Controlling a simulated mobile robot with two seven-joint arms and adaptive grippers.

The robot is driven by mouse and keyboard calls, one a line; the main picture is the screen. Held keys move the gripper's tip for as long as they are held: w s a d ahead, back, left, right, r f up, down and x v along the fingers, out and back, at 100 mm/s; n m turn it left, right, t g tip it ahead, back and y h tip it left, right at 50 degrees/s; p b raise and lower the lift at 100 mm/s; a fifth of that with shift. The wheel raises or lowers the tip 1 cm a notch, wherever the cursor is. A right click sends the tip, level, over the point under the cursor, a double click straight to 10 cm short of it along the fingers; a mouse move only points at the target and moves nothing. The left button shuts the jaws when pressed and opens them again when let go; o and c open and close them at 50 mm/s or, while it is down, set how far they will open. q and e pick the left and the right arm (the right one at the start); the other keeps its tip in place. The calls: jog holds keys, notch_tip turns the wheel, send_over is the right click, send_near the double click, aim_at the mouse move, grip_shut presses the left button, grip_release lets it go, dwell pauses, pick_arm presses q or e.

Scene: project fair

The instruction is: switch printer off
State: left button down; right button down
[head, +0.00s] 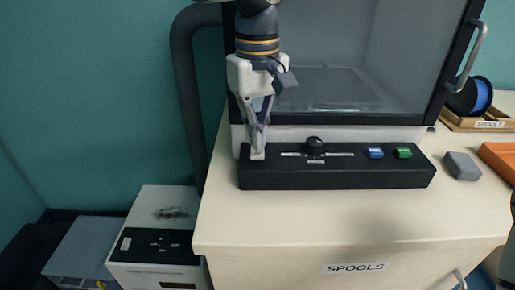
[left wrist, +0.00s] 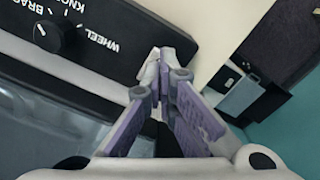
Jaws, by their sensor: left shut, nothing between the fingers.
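The printer (head: 335,134) is a large enclosure with a clear front and a dark frame, standing on a cream cabinet. Its long black control panel (head: 340,178) lies in front, with a round black knob (head: 314,146), a blue switch (head: 375,153) and a green switch (head: 404,153). My left gripper (head: 257,153) is shut and empty, pointing down at the panel's left end; I cannot tell whether it touches. In the left wrist view the shut fingertips (left wrist: 166,56) are by the panel's end, near the word WHEEL, with the knob (left wrist: 48,36) beyond. My right gripper is not visible.
A grey block (head: 461,166) sits right of the panel, near an orange tray (head: 499,157). A blue spool (head: 480,95) stands behind. The cabinet top (head: 340,215) before the panel is clear. A white box with a black panel (head: 155,245) stands lower left.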

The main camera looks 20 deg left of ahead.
aim_at(257, 154)
pick_arm(q)
jog(key=shift+f, duration=1.3)
dwell(0.4)
jog(key=shift+r, duration=3.55)
